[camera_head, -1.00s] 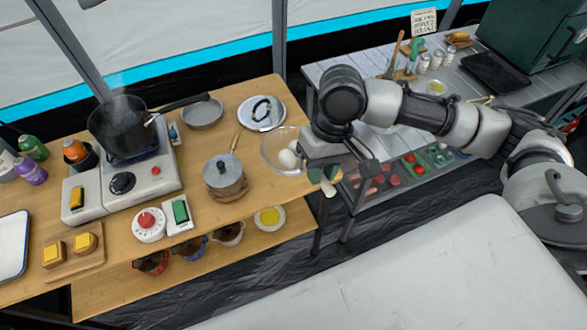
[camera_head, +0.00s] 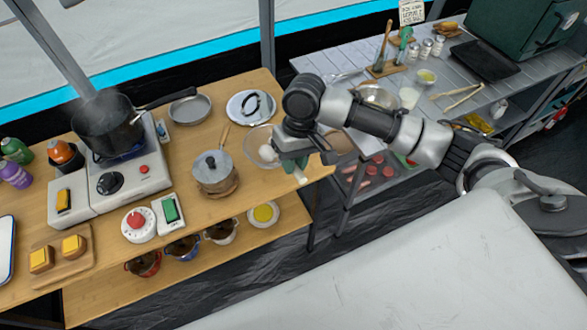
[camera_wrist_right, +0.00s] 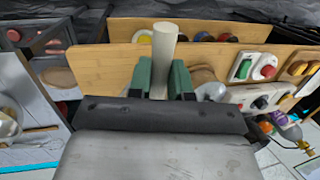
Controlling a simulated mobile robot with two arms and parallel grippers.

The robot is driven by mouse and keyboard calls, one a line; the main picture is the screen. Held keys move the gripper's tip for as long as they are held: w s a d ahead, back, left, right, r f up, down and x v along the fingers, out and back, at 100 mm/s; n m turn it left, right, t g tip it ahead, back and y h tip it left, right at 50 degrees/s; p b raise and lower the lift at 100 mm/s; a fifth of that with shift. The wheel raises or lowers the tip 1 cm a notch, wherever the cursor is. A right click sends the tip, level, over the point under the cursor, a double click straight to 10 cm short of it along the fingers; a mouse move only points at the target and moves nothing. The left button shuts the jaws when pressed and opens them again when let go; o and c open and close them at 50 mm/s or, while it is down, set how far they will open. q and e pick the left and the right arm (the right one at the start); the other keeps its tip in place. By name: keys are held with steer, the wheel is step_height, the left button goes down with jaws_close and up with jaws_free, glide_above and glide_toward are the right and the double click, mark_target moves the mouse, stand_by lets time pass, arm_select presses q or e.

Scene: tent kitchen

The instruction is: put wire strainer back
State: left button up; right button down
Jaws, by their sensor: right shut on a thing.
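My right gripper (camera_head: 297,165) is shut on a pale, round handle, whose end (camera_head: 301,178) sticks out below the green fingers. In the right wrist view the handle (camera_wrist_right: 164,50) stands between the fingers of the gripper (camera_wrist_right: 161,78). I take it for the handle of the wire strainer. A brownish round shape (camera_head: 339,143) just right of the gripper may be its mesh, but I cannot tell for sure. The gripper is above the right end of the wooden table (camera_head: 215,119), next to a clear bowl with eggs (camera_head: 262,153). My left gripper is not in view.
A lidded pot (camera_head: 214,175), a frying pan (camera_head: 189,106) and a steaming black pot (camera_head: 105,125) stand left of the gripper. A grey slatted table (camera_head: 330,66) stands behind, with a metal bowl (camera_head: 377,95), tongs (camera_head: 458,97) and shakers (camera_head: 426,48).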

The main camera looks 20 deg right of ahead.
steer(key=shift+w+f+p, duration=0.1)
steer(key=shift+f+p, duration=0.3)
steer(key=shift+f, duration=1.65)
steer(key=c, duration=1)
jaws_free()
steer(key=shift+c, duration=0.2)
steer(key=b+v, duration=0.2)
steer(key=v, duration=1)
